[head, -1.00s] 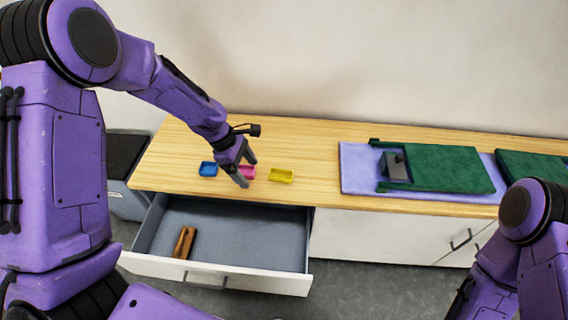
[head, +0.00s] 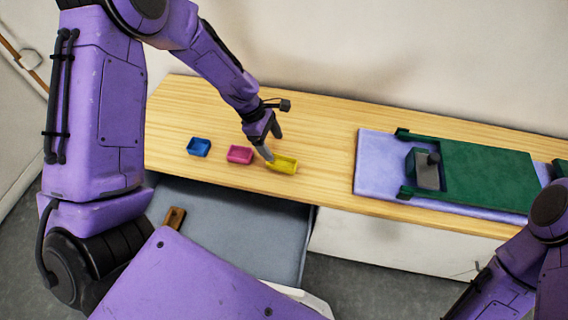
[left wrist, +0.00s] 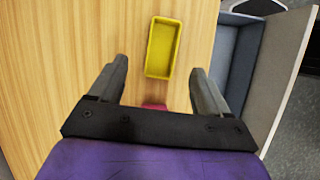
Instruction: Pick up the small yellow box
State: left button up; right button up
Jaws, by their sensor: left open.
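The small yellow box (head: 284,165) is an open-topped tray on the wooden counter, right of a pink box (head: 240,154) and a blue box (head: 199,147). My left gripper (head: 272,147) is open and empty, above the counter at the yellow box's left end. In the left wrist view the yellow box (left wrist: 162,48) lies ahead of the open fingers (left wrist: 160,84), roughly centred between them. A bit of the pink box (left wrist: 154,106) shows behind the gripper's crossbar. My right gripper is not visible; only part of my right arm shows at lower right.
An open grey drawer (head: 240,224) below the counter holds a brown wooden object (head: 174,218). On the right, a lavender mat (head: 370,165) bears a green board (head: 490,175) and a grey block with a dark knob (head: 424,170). The counter behind the boxes is clear.

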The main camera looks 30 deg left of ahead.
aim_at(284, 166)
pick_arm(q)
jog(key=x, duration=0.7)
jog(key=shift+s+f, duration=0.1)
jog(key=shift+f, duration=0.3)
jog(key=shift+s, duration=0.1)
jog(key=c, duration=1.1)
